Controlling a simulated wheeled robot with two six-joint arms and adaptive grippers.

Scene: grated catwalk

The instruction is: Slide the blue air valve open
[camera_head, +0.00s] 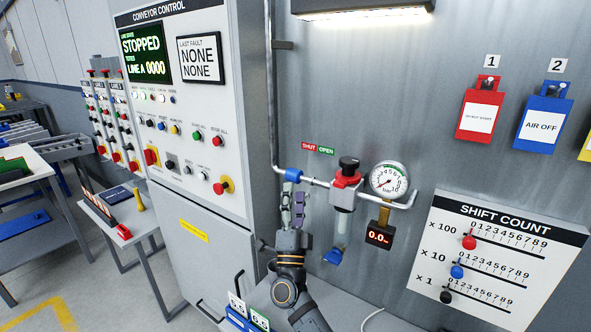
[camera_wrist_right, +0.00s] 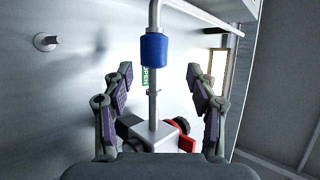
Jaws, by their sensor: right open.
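The blue air valve (camera_head: 293,175) is a short blue sleeve on the grey pipe, at the left, on the side of the red SHUT label (camera_head: 309,146) and away from the green OPEN label (camera_head: 326,150). In the right wrist view the blue sleeve (camera_wrist_right: 153,48) is ahead, between the lines of the two fingers and beyond their tips. My right gripper (camera_head: 293,196) is open and empty, just below the sleeve in the head view; its fingers (camera_wrist_right: 164,75) also show in the wrist view. I cannot tell whether it touches the sleeve. My left gripper is not in view.
To the right on the pipe are a red-and-black regulator (camera_head: 347,178), a round gauge (camera_head: 388,180) and a display reading about 0.0 (camera_head: 380,234). The conveyor control cabinet (camera_head: 205,100) stands close on the left. A shift count board (camera_head: 495,250) is at right.

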